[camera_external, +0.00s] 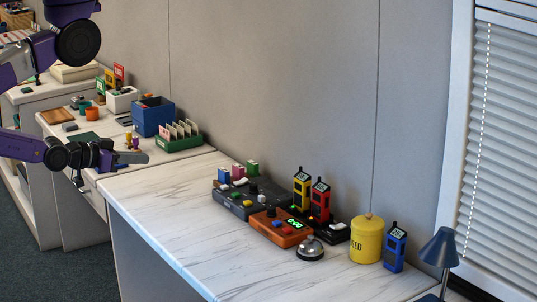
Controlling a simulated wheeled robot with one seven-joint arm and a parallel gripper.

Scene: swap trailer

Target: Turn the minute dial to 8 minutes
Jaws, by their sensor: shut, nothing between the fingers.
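An orange timer box (262,228) sits on the white marbled counter, with a lit green display (295,223) that seems to read 0:00. A dark round knob (271,212) stands on its top and looks like the minute dial. Its markings are too small to read. My gripper (141,157) is at the left, shut and empty, pointing right. It is well away from the timer box, near the left end of the counter.
A dark control panel (222,196) with coloured buttons lies behind the timer. Yellow and red handsets (320,201) stand beside it. A silver bell (310,249), yellow canister (366,240), blue handset (394,248) and lamp (440,249) are rightward. The counter's left part (165,200) is clear.

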